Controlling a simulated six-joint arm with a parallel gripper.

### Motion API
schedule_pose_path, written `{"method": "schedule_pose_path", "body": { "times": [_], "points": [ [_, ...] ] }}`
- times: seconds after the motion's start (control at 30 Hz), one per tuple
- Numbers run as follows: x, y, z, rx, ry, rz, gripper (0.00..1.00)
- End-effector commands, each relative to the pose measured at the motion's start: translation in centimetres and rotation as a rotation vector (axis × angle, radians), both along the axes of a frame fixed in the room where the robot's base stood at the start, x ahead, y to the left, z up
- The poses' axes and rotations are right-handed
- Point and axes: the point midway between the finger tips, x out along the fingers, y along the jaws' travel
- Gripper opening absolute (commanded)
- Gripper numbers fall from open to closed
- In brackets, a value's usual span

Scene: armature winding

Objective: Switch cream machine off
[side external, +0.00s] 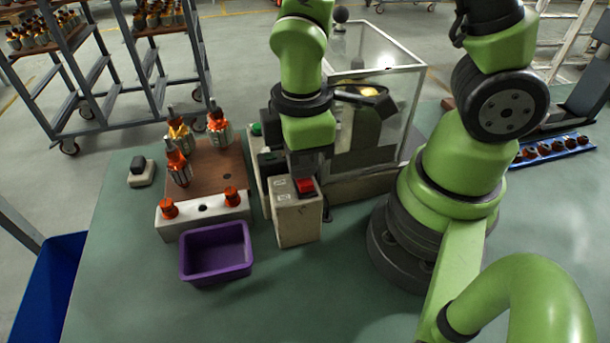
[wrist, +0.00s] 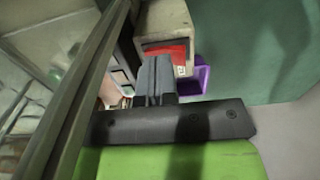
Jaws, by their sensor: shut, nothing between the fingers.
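The cream machine (side external: 350,185) stands near the middle of the green table, with a clear-walled enclosure behind it. A cream box (side external: 297,222) at its front carries a red switch (side external: 305,186) on top. My gripper (side external: 308,172) points down right above the red switch in the side view. In the wrist view my gripper (wrist: 157,62) is shut, its fingers side by side and empty, with the red switch (wrist: 170,52) just beyond their tips. I cannot tell whether the tips touch the switch. The switch's on or off position is not readable.
A purple bin (side external: 215,253) sits left of the box. A brown fixture board (side external: 215,170) holds several armatures behind a cream block (side external: 203,212) with two orange pieces. A clear panel (side external: 408,110) stands close to my arm. A blue tray (side external: 552,150) lies at the right.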

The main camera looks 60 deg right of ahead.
Motion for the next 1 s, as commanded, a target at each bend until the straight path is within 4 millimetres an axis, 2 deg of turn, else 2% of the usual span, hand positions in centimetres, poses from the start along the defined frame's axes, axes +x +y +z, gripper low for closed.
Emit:
{"method": "schedule_pose_path", "body": {
  "times": [0.7, 1.0],
  "points": [
    [0.1, 0.0, 6.0, 0.001, -0.004, 0.000, 0.00],
    [0.0, 0.0, 6.6, 0.000, 0.000, 0.001, 0.00]
  ]
}}
